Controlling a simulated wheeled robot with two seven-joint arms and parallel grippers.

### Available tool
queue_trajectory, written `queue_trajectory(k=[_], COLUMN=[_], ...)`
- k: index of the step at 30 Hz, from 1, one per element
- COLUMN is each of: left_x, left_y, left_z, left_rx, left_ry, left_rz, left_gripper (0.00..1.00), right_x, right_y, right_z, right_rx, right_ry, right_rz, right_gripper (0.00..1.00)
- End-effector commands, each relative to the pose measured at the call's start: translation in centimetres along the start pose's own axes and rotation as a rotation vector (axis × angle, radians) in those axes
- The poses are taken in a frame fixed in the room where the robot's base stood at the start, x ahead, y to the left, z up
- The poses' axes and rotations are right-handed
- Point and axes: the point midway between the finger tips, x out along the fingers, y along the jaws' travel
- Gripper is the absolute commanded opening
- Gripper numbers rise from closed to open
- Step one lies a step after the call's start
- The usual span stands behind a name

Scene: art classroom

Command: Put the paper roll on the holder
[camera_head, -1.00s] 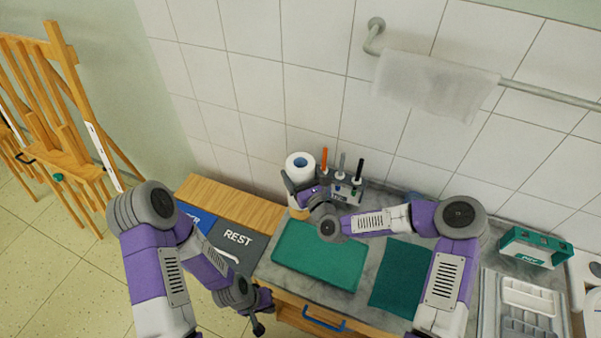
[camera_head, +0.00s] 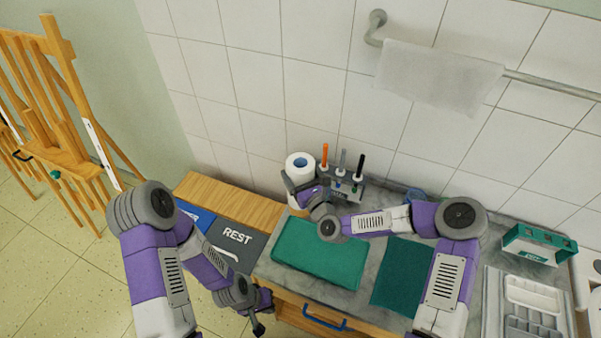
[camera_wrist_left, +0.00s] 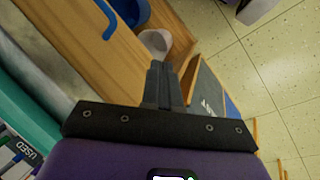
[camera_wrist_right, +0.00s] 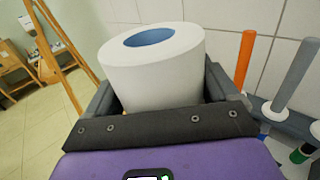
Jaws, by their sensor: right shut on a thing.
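The paper roll (camera_head: 300,166) is white with a blue core and stands upright near the tiled wall. It fills the right wrist view (camera_wrist_right: 152,75) too. My right gripper (camera_head: 304,182) is shut on its side, one finger on each side in the right wrist view. Part of the roll's lower side shows below the gripper; its bottom and whatever is under it are hidden. I cannot make out a holder under it. My left gripper (camera_wrist_left: 163,80) is empty with its fingers together, low in front of the counter, away from the roll.
A rack (camera_head: 345,185) with orange, grey and black-topped tools stands just right of the roll. A green pad (camera_head: 318,252) and a dark green mat (camera_head: 402,272) lie on the counter. A towel (camera_head: 438,78) hangs on a wall bar. A wooden ledge (camera_head: 225,202) is at left.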

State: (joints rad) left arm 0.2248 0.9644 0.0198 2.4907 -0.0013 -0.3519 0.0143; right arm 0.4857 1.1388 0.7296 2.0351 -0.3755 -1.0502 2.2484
Motion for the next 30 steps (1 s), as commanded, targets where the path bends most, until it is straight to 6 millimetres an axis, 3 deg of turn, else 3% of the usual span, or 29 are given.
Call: queue_trajectory(k=[30], left_x=[3.4], left_y=[-1.3], left_z=[-0.1], left_rx=[0.000], left_ry=[0.000], left_rz=[0.000], left_gripper=[0.00], right_x=[0.0], right_y=[0.0], right_z=[-3.7], right_rx=[0.000], right_ry=[-0.001], right_rz=[0.000], right_gripper=[0.53])
